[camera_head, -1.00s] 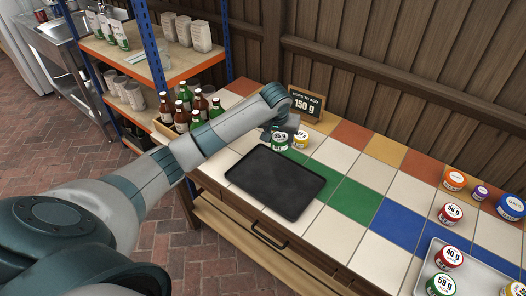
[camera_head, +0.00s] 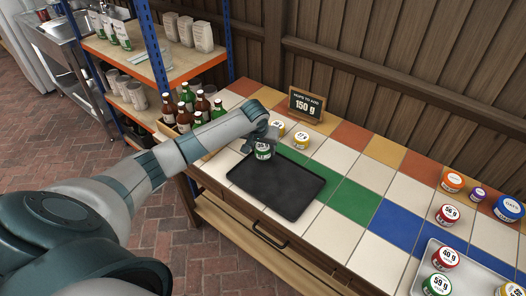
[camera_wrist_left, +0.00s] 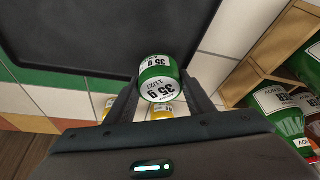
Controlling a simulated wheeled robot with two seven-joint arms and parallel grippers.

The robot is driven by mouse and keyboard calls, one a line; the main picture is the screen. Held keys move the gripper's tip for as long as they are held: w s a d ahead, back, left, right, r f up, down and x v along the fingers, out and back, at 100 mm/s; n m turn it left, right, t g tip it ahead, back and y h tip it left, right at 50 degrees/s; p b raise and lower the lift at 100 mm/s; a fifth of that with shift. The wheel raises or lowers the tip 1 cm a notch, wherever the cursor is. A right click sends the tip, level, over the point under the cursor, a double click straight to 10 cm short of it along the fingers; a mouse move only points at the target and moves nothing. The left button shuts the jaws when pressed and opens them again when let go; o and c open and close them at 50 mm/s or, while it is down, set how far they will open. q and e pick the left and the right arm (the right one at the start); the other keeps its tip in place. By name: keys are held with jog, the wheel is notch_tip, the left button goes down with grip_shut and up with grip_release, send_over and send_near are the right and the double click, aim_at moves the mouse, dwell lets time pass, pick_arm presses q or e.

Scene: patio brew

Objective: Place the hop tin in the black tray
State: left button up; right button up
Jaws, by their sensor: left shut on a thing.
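My left gripper (camera_head: 262,146) is shut on a green tin (camera_head: 263,151) with a white lid. In the left wrist view the tin (camera_wrist_left: 157,80) reads 35 g and sits between the two fingers. The gripper holds it at the back left edge of the black tray (camera_head: 290,187); I cannot tell whether the tin touches the tray. The tray lies flat and empty on the tiled counter, and it fills the upper left of the left wrist view (camera_wrist_left: 70,35). My right gripper is not in view.
Two yellow tins (camera_head: 301,138) stand behind my gripper. A sign (camera_head: 306,104) reads 150 g. Several bottles (camera_head: 184,118) stand in a wooden crate at the left. A light tray (camera_head: 420,279) with red, green and yellow tins stands at the right; more tins (camera_head: 452,181) stand behind it.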

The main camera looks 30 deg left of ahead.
pick_arm(q)
jog(key=shift+f, duration=1.15)
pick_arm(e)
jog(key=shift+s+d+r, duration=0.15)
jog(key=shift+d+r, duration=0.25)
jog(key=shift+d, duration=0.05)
pick_arm(q)
jog(key=shift+f, duration=0.2)
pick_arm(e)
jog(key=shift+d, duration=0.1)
pick_arm(q)
jog(key=o, duration=0.8)
jog(key=shift+r, duration=0.1)
